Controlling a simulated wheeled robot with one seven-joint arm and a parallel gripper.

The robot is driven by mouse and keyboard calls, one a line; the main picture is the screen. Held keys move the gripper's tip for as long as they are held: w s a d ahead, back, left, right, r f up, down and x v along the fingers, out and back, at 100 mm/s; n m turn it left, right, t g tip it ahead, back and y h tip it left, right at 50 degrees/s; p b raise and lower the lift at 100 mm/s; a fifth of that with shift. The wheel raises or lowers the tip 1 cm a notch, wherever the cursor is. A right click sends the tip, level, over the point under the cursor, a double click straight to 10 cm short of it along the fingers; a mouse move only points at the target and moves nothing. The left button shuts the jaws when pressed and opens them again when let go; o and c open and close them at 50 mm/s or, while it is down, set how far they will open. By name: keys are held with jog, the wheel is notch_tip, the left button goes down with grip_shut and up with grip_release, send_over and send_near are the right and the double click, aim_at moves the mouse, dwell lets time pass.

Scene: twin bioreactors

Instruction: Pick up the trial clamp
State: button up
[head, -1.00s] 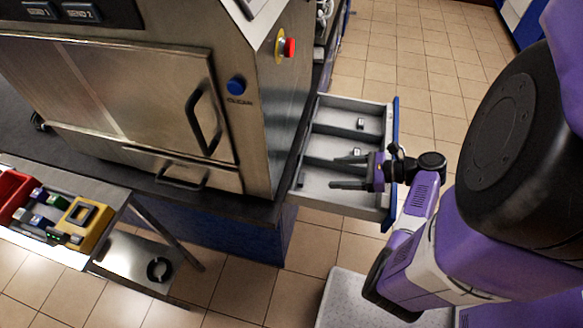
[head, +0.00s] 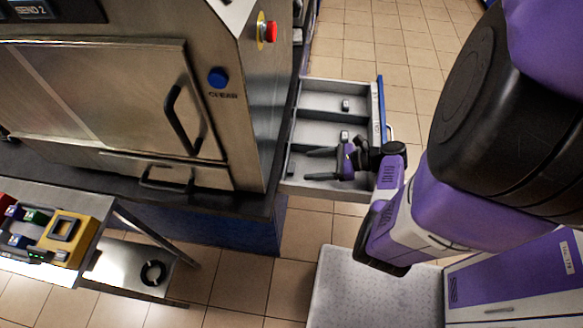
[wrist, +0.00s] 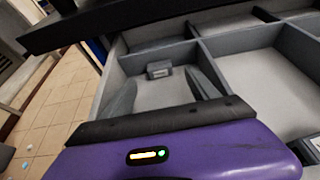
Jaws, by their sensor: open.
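A pulled-out drawer (head: 330,119) with grey compartments holds small grey clamp-like pieces. One piece (head: 346,105) lies in the back compartment and another (head: 344,136) in the middle one, in the head view. My gripper (head: 307,165) is open and empty over the front part of the drawer, its fingers pointing left. In the wrist view, a small grey block with a pale label (wrist: 159,70) sits by a compartment's far wall, between and beyond the fingers of my gripper (wrist: 163,92). I cannot tell which piece is the trial clamp, as no label is readable.
A steel machine cabinet (head: 110,95) with a blue button and red knob stands left of the drawer. A cart (head: 95,215) at lower left carries a yellow holder (head: 65,238) and coloured items. Drawer dividers (wrist: 235,38) rise beside my fingers.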

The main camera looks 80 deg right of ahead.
aim_at(298, 171)
jog(key=x, duration=0.5)
jog(key=shift+w+a+f, duration=0.1)
jog(key=shift+w+f, duration=0.05)
jog(key=shift+w, duration=0.15)
grip_shut()
